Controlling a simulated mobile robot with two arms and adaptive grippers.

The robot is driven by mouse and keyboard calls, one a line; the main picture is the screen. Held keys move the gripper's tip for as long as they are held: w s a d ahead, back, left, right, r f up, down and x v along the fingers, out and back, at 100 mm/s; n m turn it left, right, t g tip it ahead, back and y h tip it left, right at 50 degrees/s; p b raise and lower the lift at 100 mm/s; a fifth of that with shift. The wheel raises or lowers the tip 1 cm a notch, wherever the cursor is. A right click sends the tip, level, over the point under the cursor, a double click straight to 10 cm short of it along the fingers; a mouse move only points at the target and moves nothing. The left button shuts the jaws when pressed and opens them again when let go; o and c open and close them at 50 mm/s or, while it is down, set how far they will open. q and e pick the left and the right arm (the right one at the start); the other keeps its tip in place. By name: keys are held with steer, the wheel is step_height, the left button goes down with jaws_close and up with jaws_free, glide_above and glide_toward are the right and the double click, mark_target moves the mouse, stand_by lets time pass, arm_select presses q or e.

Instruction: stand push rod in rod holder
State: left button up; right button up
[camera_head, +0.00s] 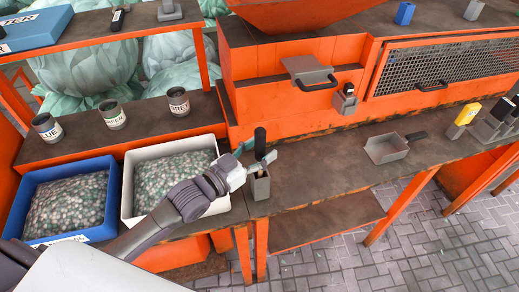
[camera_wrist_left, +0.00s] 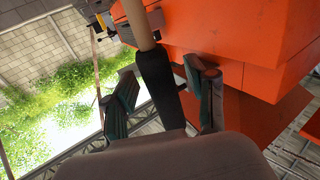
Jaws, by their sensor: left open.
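The push rod has a black grip (camera_head: 260,141) and a pale wooden shaft. In the head view it stands upright, its lower end inside the small grey rod holder (camera_head: 261,186) at the bench's front edge. My left gripper (camera_head: 257,158) is at the rod just above the holder, its fingers apart on either side. In the left wrist view the black grip (camera_wrist_left: 158,85) lies between the two spread fingers of the gripper (camera_wrist_left: 165,92), and the wooden shaft (camera_wrist_left: 135,18) runs to the top edge. The rod's lower end is hidden. My right gripper is not in view.
A white bin (camera_head: 127,190) and a blue bin (camera_head: 32,202) of pellets stand left of the holder. Labelled cans (camera_head: 113,114) stand behind them. A grey scoop (camera_head: 386,149) lies to the right. The orange machine (camera_head: 270,65) rises behind; the bench between holder and scoop is clear.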

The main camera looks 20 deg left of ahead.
arm_select(q)
steer(key=v, duration=1.2)
steer(key=s+f+n+g+y, duration=0.25)
steer(key=f+g+y, duration=0.3)
steer(key=f, duration=0.35)
steer(key=s+f+n+g+y, duration=0.1)
steer(key=s+f+g+y, duration=0.25)
steer(key=s+g, duration=0.6)
steer(key=s+f+t+b, duration=0.1)
steer(key=s+f+t, duration=0.15)
steer(key=f, duration=2.45)
steer(key=s+a+f+g+b, duration=0.1)
steer(key=s+a+f+g, duration=0.1)
steer(key=s+f, duration=1.6)
steer(key=shift+a+f, duration=0.3)
steer(key=shift+a, duration=0.05)
